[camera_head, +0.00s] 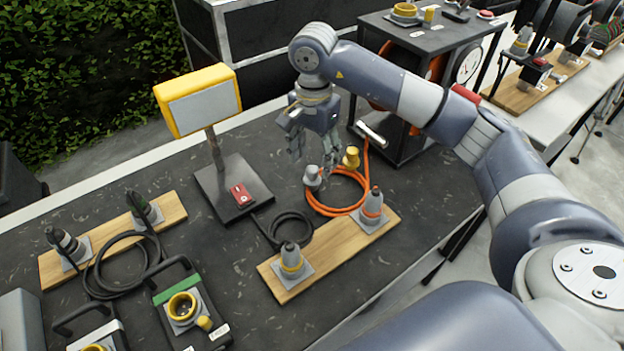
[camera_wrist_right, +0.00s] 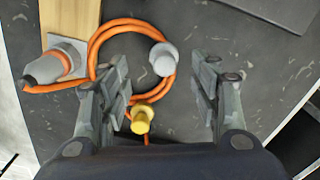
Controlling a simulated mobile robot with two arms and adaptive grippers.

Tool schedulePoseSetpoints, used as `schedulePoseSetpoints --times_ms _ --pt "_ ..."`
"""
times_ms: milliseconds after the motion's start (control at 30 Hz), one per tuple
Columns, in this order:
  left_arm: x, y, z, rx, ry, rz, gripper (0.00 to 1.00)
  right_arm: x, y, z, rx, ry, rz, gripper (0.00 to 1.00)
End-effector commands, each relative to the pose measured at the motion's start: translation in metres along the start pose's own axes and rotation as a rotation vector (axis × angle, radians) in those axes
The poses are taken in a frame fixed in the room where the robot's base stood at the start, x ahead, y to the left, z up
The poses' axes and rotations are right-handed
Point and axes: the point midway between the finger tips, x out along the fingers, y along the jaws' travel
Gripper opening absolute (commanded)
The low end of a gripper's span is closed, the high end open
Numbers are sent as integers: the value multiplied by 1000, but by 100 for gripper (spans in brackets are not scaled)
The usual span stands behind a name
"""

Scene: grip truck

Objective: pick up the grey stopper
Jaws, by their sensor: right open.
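The grey stopper (camera_head: 313,176) stands on the dark table top beside the coiled orange cable (camera_head: 335,211). In the right wrist view the grey stopper (camera_wrist_right: 163,59) lies between the two fingers, toward their tips, at the edge of the orange loop. My right gripper (camera_head: 313,150) is above the stopper with its fingers pointing down. It is open and empty, with a gap on both sides of the stopper in the right wrist view (camera_wrist_right: 163,80). My left gripper is not in view.
A yellow stopper (camera_head: 351,158) stands close by; it also shows in the right wrist view (camera_wrist_right: 141,119). A wooden board (camera_head: 335,252) with two grey connectors lies in front. A yellow-framed screen (camera_head: 200,101) stands left, and a dark stand (camera_head: 405,140) stands right.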

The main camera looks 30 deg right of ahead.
Motion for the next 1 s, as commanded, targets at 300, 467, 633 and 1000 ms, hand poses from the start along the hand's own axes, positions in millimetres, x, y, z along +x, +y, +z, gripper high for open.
schedulePoseSetpoints --times_ms 300,467,633,1000 --pt "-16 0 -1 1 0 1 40 32 -5 -2 1 -5 3 57" --pt "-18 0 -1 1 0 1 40 53 -5 -2 -1 -3 1 57" --pt "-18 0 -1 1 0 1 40 57 -6 -3 -1 -1 -2 57" --pt "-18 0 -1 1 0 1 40 57 -6 -3 0 -2 -2 10"
